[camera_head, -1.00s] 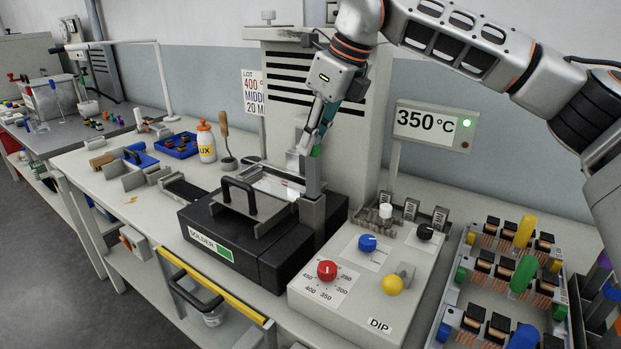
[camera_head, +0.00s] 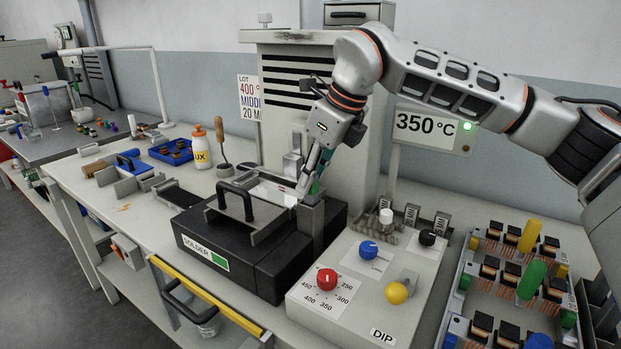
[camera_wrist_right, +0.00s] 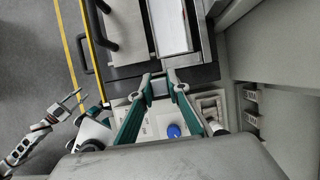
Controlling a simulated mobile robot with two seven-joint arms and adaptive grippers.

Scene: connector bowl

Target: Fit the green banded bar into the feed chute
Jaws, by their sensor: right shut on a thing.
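My right gripper (camera_head: 309,190) points down at the top of the upright grey feed chute (camera_head: 311,217), at the right end of the black solder unit. It is shut on the green banded bar (camera_head: 316,187). Only a small green and grey part shows between the fingertips and the chute mouth; fingers and chute hide the rest. In the right wrist view, the right fingertips (camera_wrist_right: 160,86) close on either side of a small grey square end. How deep the bar sits cannot be told. My left gripper (camera_wrist_right: 72,104) shows only in the wrist view, apparently open and empty, well away.
The solder unit (camera_head: 205,245) with its black handle stands left of the chute. A control box (camera_head: 350,300) with coloured knobs is in front to the right. A rack of coils and coloured bars (camera_head: 480,300) stands further right. A flux bottle (camera_head: 201,148) is behind left.

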